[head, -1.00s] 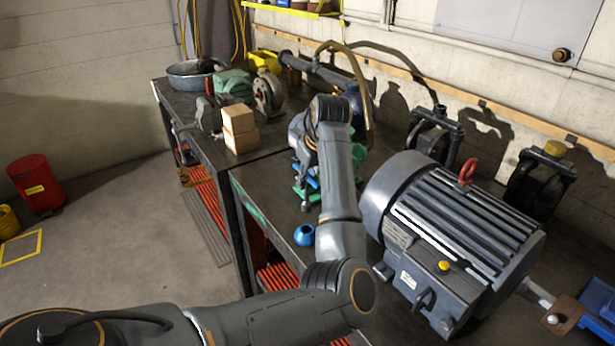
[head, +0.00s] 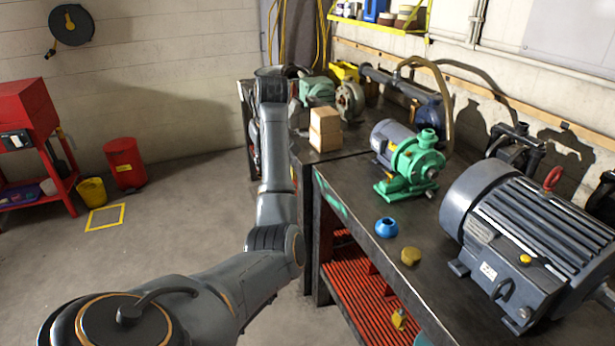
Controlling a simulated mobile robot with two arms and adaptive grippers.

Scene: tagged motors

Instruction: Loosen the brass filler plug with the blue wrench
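A green pump (head: 410,165) with a grey motor end stands on the bench. A round brass-coloured piece (head: 411,256) lies on the bench near its front edge; I cannot tell whether it is the filler plug. A small yellow-brass knob (head: 526,259) sits on the large grey motor (head: 535,235). A round blue piece (head: 386,228) with a hole sits beside the brass piece. I make out no blue wrench. My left arm rises at the left of the bench and hides its own gripper. My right gripper is outside the view.
Wooden blocks (head: 324,130) stand on the far bench beside a vise and castings. Dark clamp-like units (head: 514,148) stand along the wall. A red slatted shelf (head: 365,285) lies under the bench. Floor at left is open, with a red bin (head: 124,163) and yellow bucket (head: 93,192).

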